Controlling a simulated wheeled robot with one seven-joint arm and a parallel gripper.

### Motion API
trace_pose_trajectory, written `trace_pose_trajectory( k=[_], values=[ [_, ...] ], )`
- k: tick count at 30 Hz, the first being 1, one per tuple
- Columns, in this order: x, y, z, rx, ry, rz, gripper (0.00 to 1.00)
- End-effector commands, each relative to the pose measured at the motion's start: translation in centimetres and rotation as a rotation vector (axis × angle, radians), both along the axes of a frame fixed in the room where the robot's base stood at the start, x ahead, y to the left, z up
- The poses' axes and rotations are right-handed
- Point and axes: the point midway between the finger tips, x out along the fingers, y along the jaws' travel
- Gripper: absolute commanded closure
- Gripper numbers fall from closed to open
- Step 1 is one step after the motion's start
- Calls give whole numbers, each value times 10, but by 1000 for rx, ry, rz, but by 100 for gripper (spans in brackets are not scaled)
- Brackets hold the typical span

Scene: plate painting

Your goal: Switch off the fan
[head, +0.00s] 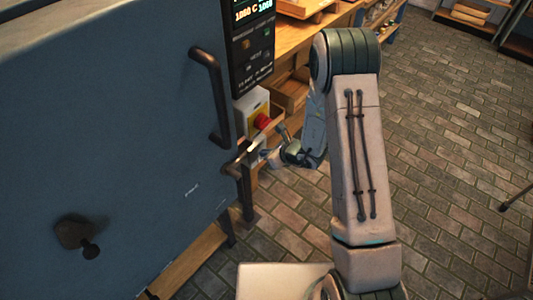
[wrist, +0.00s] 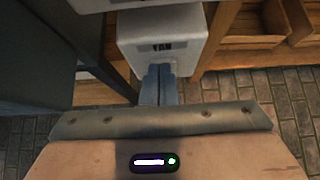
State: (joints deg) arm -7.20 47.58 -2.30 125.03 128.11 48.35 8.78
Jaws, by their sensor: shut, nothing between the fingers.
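In the head view my gripper (head: 262,153) is beside the big blue cabinet, just below a white and yellow box with a red button (head: 262,120). The fan box is hardly visible there.
The blue cabinet (head: 120,130) fills the left, with a long dark handle (head: 213,95) close to my gripper and a dark knob (head: 75,233) lower left. A lit control panel (head: 250,45) is above the red button. Wooden shelves (head: 290,90) stand behind. Brick floor is open at right.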

Motion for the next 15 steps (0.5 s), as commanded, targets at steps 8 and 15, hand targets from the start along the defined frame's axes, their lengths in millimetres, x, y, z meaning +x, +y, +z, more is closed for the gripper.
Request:
trace_pose_trajectory(
  k=[8,15],
  values=[
    [-3,-6,0,0,0,-1,100],
    [-20,-35,13,0,-4,1,100]
  ],
)
